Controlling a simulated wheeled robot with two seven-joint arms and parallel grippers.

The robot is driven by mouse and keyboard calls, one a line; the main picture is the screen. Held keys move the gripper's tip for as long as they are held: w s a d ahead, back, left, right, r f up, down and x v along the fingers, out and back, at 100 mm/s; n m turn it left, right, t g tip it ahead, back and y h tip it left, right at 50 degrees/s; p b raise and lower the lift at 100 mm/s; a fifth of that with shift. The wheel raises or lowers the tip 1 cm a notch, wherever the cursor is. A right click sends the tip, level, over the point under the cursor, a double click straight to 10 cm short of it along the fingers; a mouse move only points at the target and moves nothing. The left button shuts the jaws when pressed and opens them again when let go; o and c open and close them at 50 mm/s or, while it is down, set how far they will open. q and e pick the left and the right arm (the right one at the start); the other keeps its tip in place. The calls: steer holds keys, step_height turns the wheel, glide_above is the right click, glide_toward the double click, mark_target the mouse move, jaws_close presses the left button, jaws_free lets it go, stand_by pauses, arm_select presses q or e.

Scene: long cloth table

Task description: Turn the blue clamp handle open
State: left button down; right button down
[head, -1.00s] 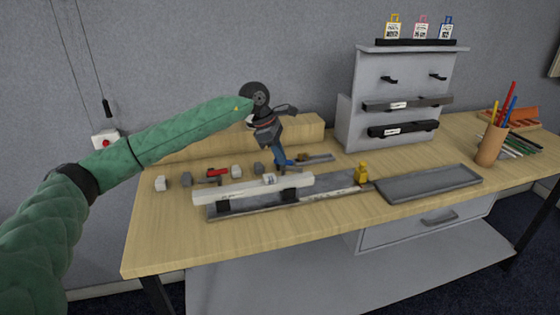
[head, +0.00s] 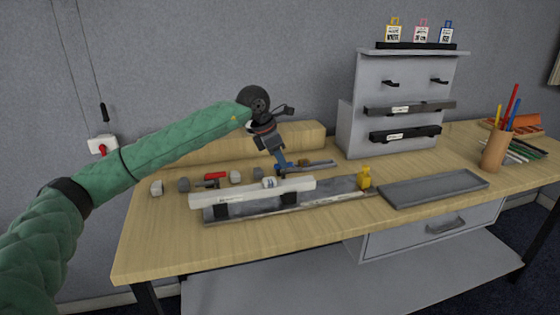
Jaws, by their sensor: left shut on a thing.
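My left gripper (head: 282,167) reaches down over the work behind the white bar, its wrist tilted. It is shut on a small blue part, seemingly the blue clamp handle (head: 291,164); the fingers hide most of it, so its turn angle cannot be told. The long white bar (head: 235,194) lies across dark supports on a grey base plate (head: 325,194). A small pale piece with a dark mark (head: 269,183) sits on the bar, just in front of the gripper. My right gripper is not in view.
A red-handled clamp (head: 215,177) and several small grey blocks stand left of the gripper. A yellow piece (head: 364,178) stands at the plate's right end. A grey tray (head: 432,187) lies right of it. A grey rack (head: 400,80) and a pencil cup (head: 495,150) stand further right. The front table strip is clear.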

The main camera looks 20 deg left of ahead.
arm_select(q)
steer(key=shift+r, duration=0.1)
steer(key=c, duration=1.5)
jaws_free()
